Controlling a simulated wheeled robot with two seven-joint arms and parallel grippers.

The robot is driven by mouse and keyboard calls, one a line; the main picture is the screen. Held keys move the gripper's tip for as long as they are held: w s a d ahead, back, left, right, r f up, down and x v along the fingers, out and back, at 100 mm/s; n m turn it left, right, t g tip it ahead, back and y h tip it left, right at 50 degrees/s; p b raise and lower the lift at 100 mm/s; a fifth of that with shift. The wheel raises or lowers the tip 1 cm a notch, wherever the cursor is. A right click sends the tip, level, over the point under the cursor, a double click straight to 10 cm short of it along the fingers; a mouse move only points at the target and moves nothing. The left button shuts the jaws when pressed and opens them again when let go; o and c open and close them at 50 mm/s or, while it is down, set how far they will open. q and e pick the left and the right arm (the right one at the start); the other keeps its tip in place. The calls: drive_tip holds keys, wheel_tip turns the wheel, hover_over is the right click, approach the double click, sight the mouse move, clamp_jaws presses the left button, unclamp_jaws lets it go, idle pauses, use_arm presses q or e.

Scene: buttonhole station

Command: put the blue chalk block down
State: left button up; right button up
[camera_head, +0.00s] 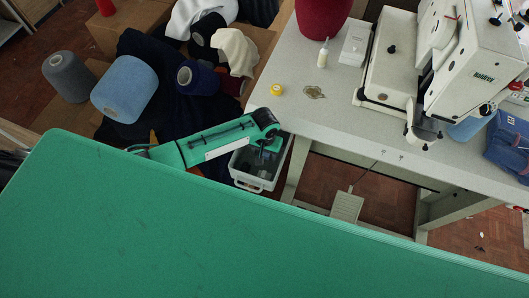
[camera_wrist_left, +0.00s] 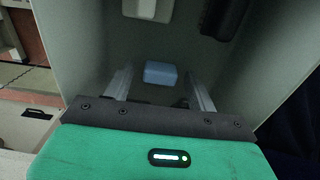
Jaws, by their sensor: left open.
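The blue chalk block (camera_wrist_left: 160,73) lies low inside a pale bin, between and beyond the two fingertips of my left gripper in the left wrist view. My left gripper (camera_head: 261,158) points down into the white bin (camera_head: 254,182) beside the table in the head view. Its fingers (camera_wrist_left: 160,88) are spread apart, with the block seen in the gap. I cannot tell whether either finger touches it. In the head view I cannot make out the block in the bin. My right gripper is not in view.
A white object (camera_wrist_left: 150,9) and a dark object (camera_wrist_left: 222,17) are also in the bin. The grey table (camera_head: 300,115) holds a sewing machine (camera_head: 470,60), a yellow item (camera_head: 276,89) and a small bottle (camera_head: 322,55). Thread cones (camera_head: 124,90) and dark cloth lie to the left.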

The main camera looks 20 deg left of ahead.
sight(265, 154)
use_arm(q)
wheel_tip(265, 154, up, 12)
drive_tip(key=shift+f, duration=0.15)
drive_tip(key=shift+s+d, duration=0.1)
idle(0.6)
